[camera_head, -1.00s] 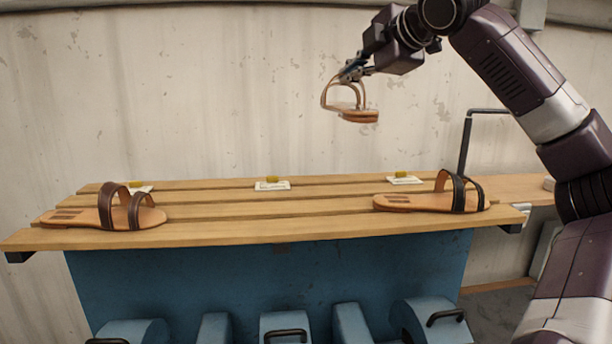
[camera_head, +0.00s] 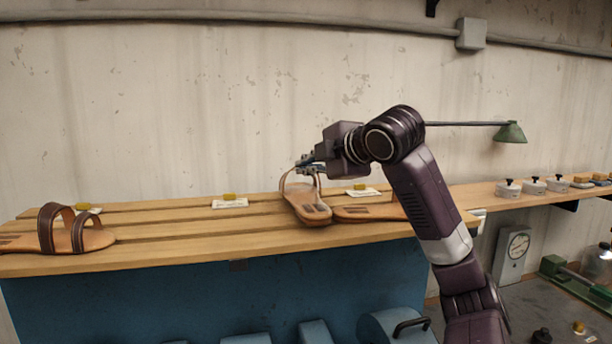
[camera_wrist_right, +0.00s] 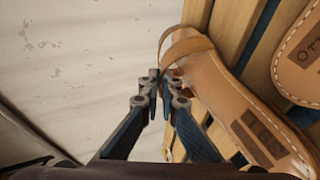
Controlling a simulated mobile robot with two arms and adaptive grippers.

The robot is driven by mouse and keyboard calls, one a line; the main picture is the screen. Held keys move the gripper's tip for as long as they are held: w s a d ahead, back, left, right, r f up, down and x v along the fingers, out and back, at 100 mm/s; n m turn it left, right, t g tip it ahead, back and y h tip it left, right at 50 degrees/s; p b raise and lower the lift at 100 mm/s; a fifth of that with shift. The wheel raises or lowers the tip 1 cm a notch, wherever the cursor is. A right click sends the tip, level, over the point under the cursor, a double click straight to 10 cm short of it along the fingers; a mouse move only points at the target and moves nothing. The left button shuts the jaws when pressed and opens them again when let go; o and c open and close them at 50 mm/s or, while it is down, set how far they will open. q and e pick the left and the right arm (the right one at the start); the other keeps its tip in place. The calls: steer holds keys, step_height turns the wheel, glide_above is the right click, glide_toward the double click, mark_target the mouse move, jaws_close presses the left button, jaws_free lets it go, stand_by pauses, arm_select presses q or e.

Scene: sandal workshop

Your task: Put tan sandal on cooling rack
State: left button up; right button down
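The tan sandal (camera_head: 309,207), with light tan straps, is at the right part of the slatted wooden cooling rack (camera_head: 165,232). My right gripper (camera_head: 308,165) is above it, shut on its strap. In the right wrist view the fingertips (camera_wrist_right: 162,84) meet at the strap of the tan sandal (camera_wrist_right: 225,92), whose sole lies over the rack slats (camera_wrist_right: 238,28). I cannot tell whether the sole touches the slats. My left gripper is not in view.
A dark-strapped sandal (camera_head: 368,212) lies close right of the tan one, partly behind my right arm. Another (camera_head: 75,237) lies at the rack's left end. White cards with yellow blocks (camera_head: 229,203) line the back. The middle of the rack is clear.

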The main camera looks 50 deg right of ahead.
steer(key=shift+f, duration=0.75)
steer(key=c, duration=2.6)
jaws_free()
steer(key=shift+f, duration=0.1)
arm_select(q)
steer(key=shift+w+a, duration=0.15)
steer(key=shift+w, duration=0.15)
arm_select(e)
steer(key=o, duration=0.4)
steer(key=shift+o, duration=0.2)
arm_select(q)
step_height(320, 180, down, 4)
steer(key=b, duration=0.4)
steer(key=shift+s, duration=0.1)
arm_select(e)
steer(key=v, duration=1.2)
